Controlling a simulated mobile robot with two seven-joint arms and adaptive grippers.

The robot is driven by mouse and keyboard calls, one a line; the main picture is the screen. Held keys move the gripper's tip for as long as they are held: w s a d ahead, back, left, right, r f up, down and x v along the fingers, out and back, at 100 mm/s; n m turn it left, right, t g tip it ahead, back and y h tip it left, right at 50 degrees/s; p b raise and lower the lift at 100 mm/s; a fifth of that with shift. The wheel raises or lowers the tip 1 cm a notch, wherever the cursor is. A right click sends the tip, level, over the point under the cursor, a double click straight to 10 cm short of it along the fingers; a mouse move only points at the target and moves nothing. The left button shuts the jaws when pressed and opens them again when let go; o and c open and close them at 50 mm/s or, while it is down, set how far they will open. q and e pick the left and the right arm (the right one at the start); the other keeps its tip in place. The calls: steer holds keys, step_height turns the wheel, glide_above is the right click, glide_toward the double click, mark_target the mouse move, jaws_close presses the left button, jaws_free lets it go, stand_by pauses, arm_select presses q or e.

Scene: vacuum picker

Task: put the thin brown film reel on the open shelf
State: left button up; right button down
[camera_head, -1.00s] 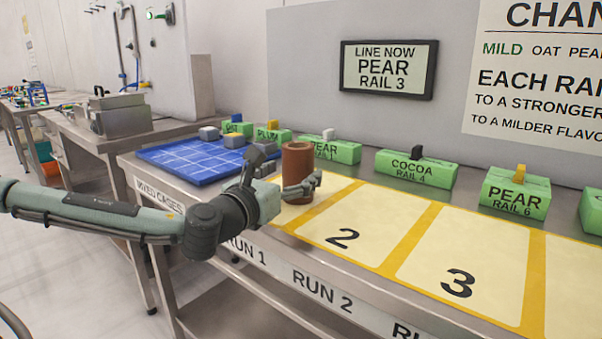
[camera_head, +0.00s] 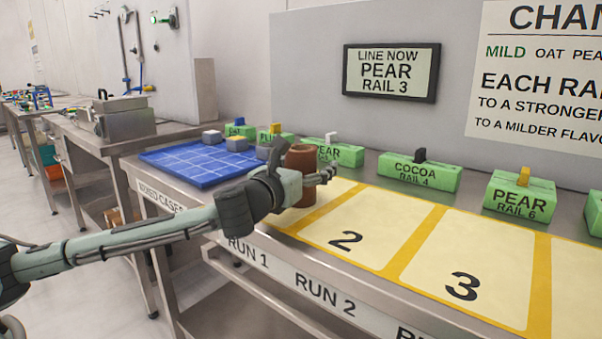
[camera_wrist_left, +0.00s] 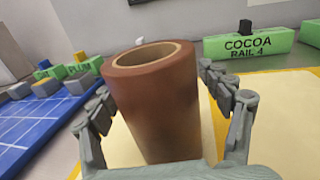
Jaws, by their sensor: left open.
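A brown film reel (camera_head: 300,168), a hollow upright roll, stands on the yellow-bordered mat at the RUN 1 end of the bench. It fills the middle of the left wrist view (camera_wrist_left: 155,110). My left gripper (camera_head: 303,172) is open, with one finger on each side of the reel. In the left wrist view the gripper (camera_wrist_left: 155,82) has gaps beside the reel, and I cannot tell whether either finger touches it. The arm hides part of the reel in the head view. A steel lower shelf (camera_head: 232,312) shows under the bench. My right gripper is out of view.
A blue gridded tray (camera_head: 190,168) with small grey cases lies left of the reel. Green rail blocks, including COCOA (camera_head: 418,176) and PEAR RAIL 6 (camera_head: 518,198), line the back. Mat panels 2 and 3 (camera_head: 470,250) are clear.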

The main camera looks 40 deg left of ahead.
arm_select(q)
steer(key=shift+c, duration=0.3)
steer(key=c, duration=1.5)
steer(key=shift+c, duration=0.6)
steer(key=shift+r, duration=0.1)
